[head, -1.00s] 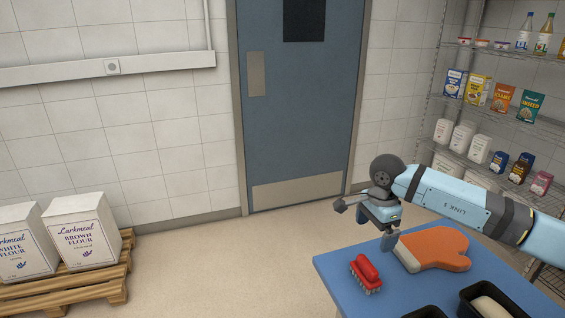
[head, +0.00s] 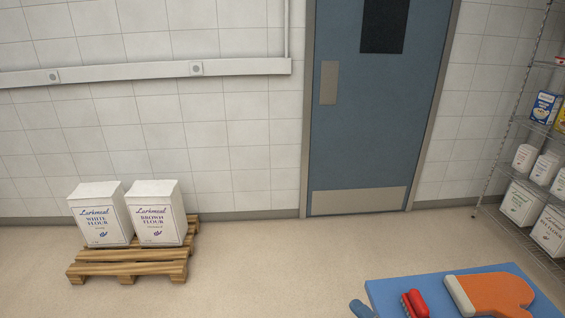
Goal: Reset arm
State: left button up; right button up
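Neither of my grippers can be made out in the head view. A small rounded blue-grey piece (head: 361,309) shows at the bottom edge, just left of the blue table top (head: 385,291); I cannot tell what it is. On the table lie a red brush (head: 415,304) and, to its right, an orange oven mitt (head: 497,293) with a pale cuff. The bottom edge of the picture cuts off the near part of the table.
A wooden pallet (head: 128,268) at the left carries a white flour box (head: 101,215) and a brown flour box (head: 158,213). A blue door (head: 370,130) is closed in the tiled wall. Wire shelves (head: 540,128) with goods stand at the right. The floor between pallet and table is clear.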

jog(key=s+d+f+m+g+h+p, duration=0.1)
jog(key=s+d+f+m+g+h, duration=0.1)
jog(key=s+f+m, duration=0.4)
jog(key=s+d+f+m+g+h+p, duration=0.1)
jog(key=s+d+f+m+g+h, duration=0.1)
jog(key=s+d+f+m+h, duration=0.2)
jog(key=s+f+m+h, duration=0.3)
jog(key=s+m, duration=0.1)
jog(key=m, duration=0.2)
jog(key=shift+s+d+f+m+g, duration=0.2)
jog(key=shift+s+d+m+g, duration=0.1)
jog(key=shift+d+m+g, duration=0.1)
